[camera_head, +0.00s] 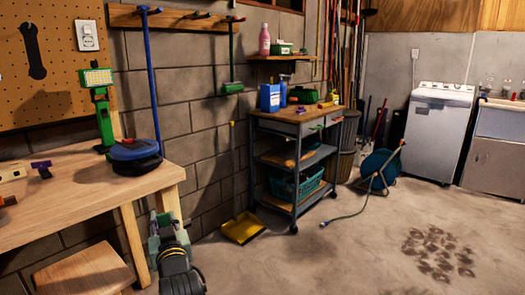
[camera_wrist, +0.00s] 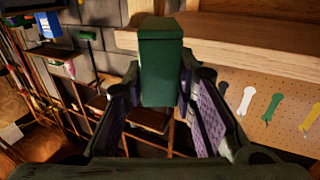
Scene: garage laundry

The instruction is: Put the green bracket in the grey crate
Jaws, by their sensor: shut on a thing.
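The green bracket (camera_wrist: 161,65) is a dark green, block-like piece in the wrist view. It sits between the two fingers of my gripper (camera_wrist: 162,95), which is shut on it. My gripper (camera_head: 166,228) also shows at the lower left in the head view, low beside the right end of the workbench. The bracket's outline cannot be told from the gripper there. I cannot make out a grey crate in either view.
The wooden workbench (camera_head: 85,200) carries a blue-black round object (camera_head: 135,155) and a green lamp (camera_head: 103,115). A stool (camera_head: 85,272) stands below. A yellow dustpan (camera_head: 243,228) and a tool cart (camera_head: 297,165) stand along the wall. The concrete floor at right is mostly clear.

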